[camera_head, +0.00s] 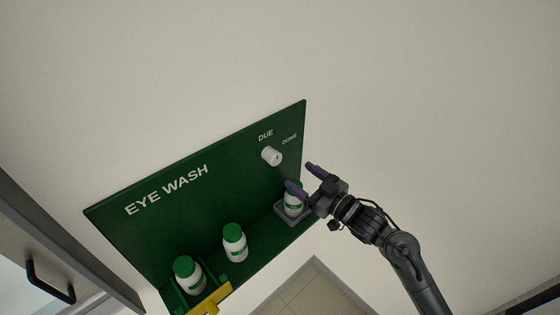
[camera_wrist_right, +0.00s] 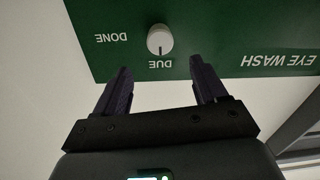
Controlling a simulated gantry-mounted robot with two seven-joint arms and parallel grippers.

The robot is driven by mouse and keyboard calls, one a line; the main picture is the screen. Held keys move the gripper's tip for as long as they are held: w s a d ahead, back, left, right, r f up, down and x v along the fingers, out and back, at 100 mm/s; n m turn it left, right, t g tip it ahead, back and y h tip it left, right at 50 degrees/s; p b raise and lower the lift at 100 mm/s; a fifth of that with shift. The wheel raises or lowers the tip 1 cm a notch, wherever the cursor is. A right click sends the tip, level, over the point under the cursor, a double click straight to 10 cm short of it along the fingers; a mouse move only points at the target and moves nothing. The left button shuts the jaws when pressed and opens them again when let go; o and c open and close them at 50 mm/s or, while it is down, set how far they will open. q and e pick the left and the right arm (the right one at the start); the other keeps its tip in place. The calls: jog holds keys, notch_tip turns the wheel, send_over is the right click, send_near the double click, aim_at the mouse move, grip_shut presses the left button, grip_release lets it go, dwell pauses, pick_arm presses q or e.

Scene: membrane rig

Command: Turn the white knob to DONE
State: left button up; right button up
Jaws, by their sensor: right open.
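The white knob (camera_head: 271,156) sits on the upper right of the green EYE WASH panel (camera_head: 150,235), below the words DUE and DONE. In the right wrist view the knob (camera_wrist_right: 160,36) appears upside down, with a dark mark on its face toward DUE; DONE is to its left. My right gripper (camera_head: 300,176) is open and empty, in front of the panel's right edge, to the lower right of the knob. In the right wrist view its two fingers (camera_wrist_right: 159,72) point toward the knob, spread wider than it, apart from it. My left gripper is not in view.
White bottles with green caps stand along the panel's lower shelf: one on the left (camera_head: 188,275), one in the middle (camera_head: 235,243), and one in a grey holder (camera_head: 293,205) partly behind my right gripper. A yellow part (camera_head: 210,299) is at the lower front. The wall above is clear.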

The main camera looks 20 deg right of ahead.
aim_at(277, 160)
jog(key=p+x, duration=0.2)
jog(key=x, duration=0.7)
jog(key=c, duration=1.1)
